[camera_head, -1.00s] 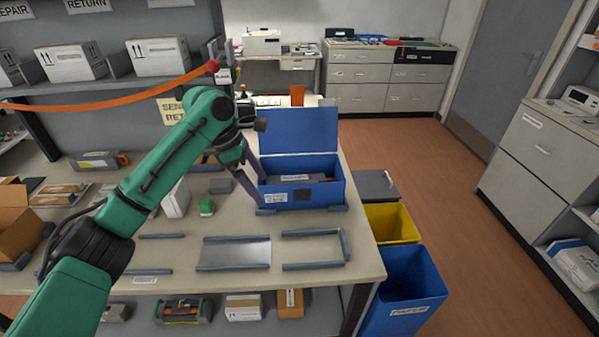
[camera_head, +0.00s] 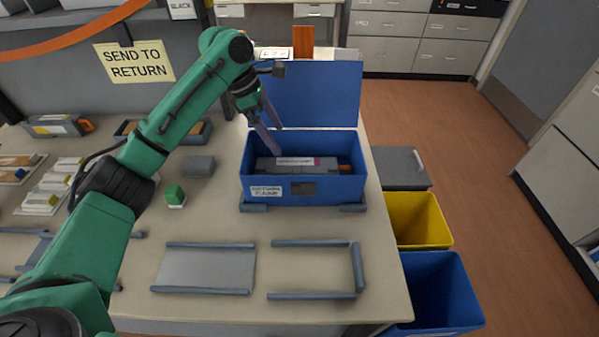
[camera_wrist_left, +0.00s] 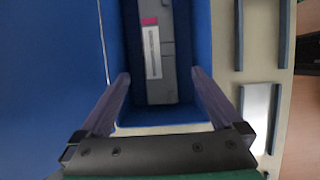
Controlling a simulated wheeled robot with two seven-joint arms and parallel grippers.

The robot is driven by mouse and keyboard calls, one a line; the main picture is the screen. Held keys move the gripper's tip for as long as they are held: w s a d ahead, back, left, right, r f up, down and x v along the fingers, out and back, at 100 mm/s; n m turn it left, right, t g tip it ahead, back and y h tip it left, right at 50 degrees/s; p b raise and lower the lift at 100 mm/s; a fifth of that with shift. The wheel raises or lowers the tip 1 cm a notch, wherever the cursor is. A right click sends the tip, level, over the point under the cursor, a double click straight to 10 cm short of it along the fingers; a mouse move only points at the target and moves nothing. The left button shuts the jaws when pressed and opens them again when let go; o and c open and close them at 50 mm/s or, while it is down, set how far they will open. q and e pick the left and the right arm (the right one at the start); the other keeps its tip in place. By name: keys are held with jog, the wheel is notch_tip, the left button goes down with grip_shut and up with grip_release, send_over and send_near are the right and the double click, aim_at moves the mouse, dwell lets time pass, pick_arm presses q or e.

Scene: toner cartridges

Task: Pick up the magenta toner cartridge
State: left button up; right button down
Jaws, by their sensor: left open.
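A grey toner cartridge (camera_head: 292,165) with a white label and a magenta patch lies inside the open blue box (camera_head: 345,190) on the table. In the left wrist view the cartridge (camera_wrist_left: 167,75) lies lengthwise in the box, its magenta patch at the upper part. My left gripper (camera_head: 275,139) is open and empty, over the left part of the box and above the cartridge. In the left wrist view its two fingers (camera_wrist_left: 160,90) stand apart, with the cartridge's near end between and beyond them. My right gripper is not seen.
The box's blue lid (camera_head: 310,95) stands raised behind it. A green-topped object (camera_head: 175,196) and a grey block (camera_head: 199,166) lie left of the box. Metal rails and a grey plate (camera_head: 205,269) occupy the front table. Yellow (camera_head: 418,220) and blue (camera_head: 440,290) bins stand right.

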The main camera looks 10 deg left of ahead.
aim_at(294, 164)
pick_arm(q)
jog(key=p+x, duration=0.2)
jog(key=x, duration=1.2)
jog(key=shift+f, duration=0.35)
jog(key=c, duration=1.6)
jog(key=shift+w+r, duration=0.1)
